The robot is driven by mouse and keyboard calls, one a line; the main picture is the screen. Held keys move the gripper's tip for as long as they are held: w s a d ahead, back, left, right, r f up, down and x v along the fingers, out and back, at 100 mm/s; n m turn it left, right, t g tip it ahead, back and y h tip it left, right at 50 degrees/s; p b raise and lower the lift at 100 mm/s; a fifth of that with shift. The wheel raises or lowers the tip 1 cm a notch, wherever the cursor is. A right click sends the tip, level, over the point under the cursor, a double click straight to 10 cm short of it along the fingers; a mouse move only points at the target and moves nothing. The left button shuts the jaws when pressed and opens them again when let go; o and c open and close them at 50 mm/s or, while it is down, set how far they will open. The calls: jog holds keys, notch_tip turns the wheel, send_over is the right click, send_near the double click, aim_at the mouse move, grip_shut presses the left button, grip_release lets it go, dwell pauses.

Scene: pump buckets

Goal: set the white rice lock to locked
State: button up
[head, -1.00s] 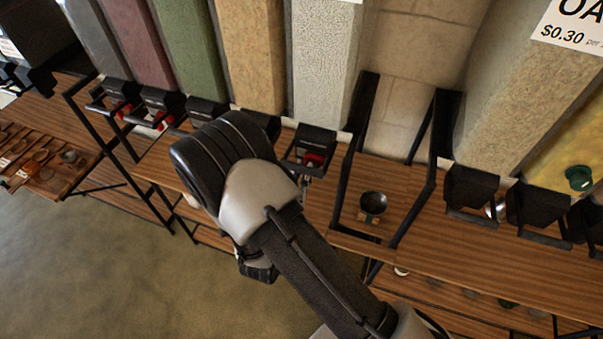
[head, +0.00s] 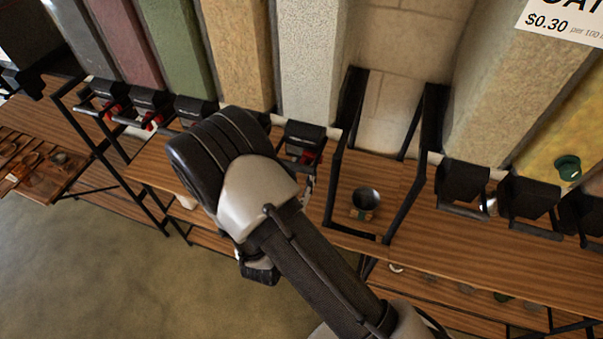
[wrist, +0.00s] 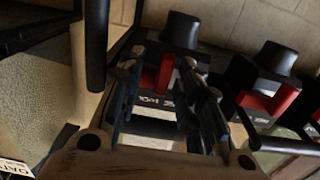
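The white rice dispenser appears to be the white speckled column (head: 308,60) in the head view. Its black spout housing (head: 304,134) has a red lock part (head: 308,157) beneath it, partly hidden by my arm. In the wrist view my gripper (wrist: 166,82) is open, with its fingers apart. A red lock part (wrist: 165,73) under a black housing (wrist: 181,29) shows between and beyond the fingers, next to a black label with white print. I cannot tell whether a finger touches it, or which way the lock is set. My gripper's fingers are mostly hidden in the head view.
Another black dispenser with a red part (wrist: 272,100) stands to the right in the wrist view. A dark bar (wrist: 97,45) crosses close on the left. In the head view, a black frame with a small dark bowl (head: 366,197) stands right of the dispenser on the wooden shelf.

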jog(key=shift+s, duration=0.1)
jog(key=v, duration=1.1)
jog(key=shift+s+a, duration=0.15)
jog(key=shift+s, duration=0.25)
jog(key=shift+w, duration=0.1)
jog(key=w+a+f+m+g+y+b, duration=0.1)
jog(key=w+a+m+g+y+b, duration=0.1)
jog(key=w+a+g+y+b, duration=0.35)
jog(key=s+d+r+n+g+y+b, duration=0.4)
jog(key=d+r+b, duration=0.2)
jog(key=d+r, duration=0.25)
jog(key=s+d+f+n+g+h+b, duration=0.1)
jog(key=s+d+n+g+h+b, duration=0.1)
jog(key=s+d, duration=1.2)
jog(key=shift+s+f+g+h+b, duration=0.2)
jog(key=shift+s+g+h+b, duration=0.25)
jog(key=shift+s+h+b, duration=0.2)
